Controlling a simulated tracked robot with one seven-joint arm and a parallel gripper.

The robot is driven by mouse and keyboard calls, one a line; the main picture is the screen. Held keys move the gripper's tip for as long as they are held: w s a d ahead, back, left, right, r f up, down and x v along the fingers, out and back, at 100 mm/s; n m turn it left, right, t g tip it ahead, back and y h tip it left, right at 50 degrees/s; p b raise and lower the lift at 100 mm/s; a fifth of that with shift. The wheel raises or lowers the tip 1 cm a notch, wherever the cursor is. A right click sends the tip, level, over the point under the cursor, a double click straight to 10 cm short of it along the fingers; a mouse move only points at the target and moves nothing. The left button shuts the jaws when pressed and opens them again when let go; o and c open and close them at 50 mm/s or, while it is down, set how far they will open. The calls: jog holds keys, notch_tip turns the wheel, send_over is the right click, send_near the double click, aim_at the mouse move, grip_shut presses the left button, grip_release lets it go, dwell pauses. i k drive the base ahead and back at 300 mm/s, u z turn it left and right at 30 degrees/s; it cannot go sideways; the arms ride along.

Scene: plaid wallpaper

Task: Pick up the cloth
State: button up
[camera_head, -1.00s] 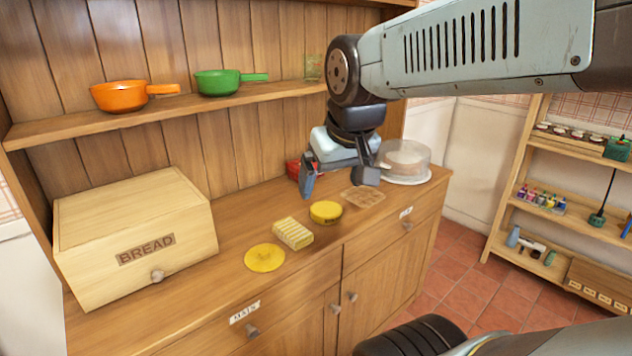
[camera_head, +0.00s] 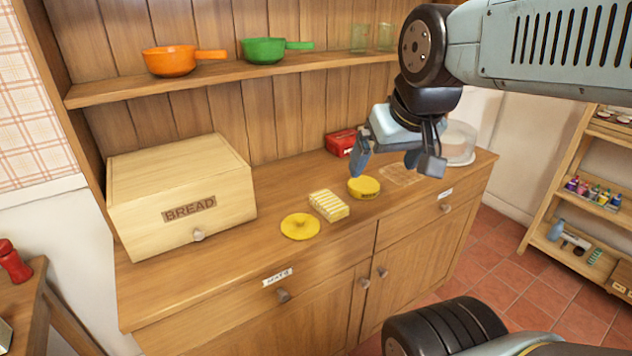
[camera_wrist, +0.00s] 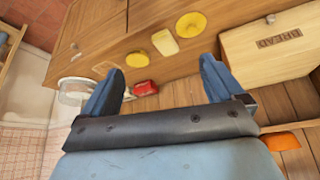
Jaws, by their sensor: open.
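The cloth seems to be the yellow-and-white striped folded piece (camera_head: 328,205) lying on the wooden counter, between a flat yellow lid-like disc (camera_head: 300,226) and a round yellow tin (camera_head: 363,187). It shows pale yellow at the top middle of the wrist view (camera_wrist: 165,42). My gripper (camera_head: 395,165) is open and empty, above the counter and to the right of the cloth in the head view. In the wrist view my gripper's two blue fingers (camera_wrist: 162,68) are wide apart, with the cloth beyond them. Nothing covers the cloth.
A bread box (camera_head: 180,195) stands left on the counter (camera_head: 262,240). A red box (camera_head: 341,142) and a clear-domed dish (camera_head: 460,143) are near my gripper. A flat tan mat (camera_head: 401,175) lies behind the tin. Orange (camera_head: 170,61) and green (camera_head: 263,50) pans sit on the shelf above.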

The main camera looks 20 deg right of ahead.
aim_at(330, 207)
jog(key=k, duration=1.1)
jog(key=z, duration=0.8)
jog(key=i, duration=1.6)
jog(key=u, duration=0.4)
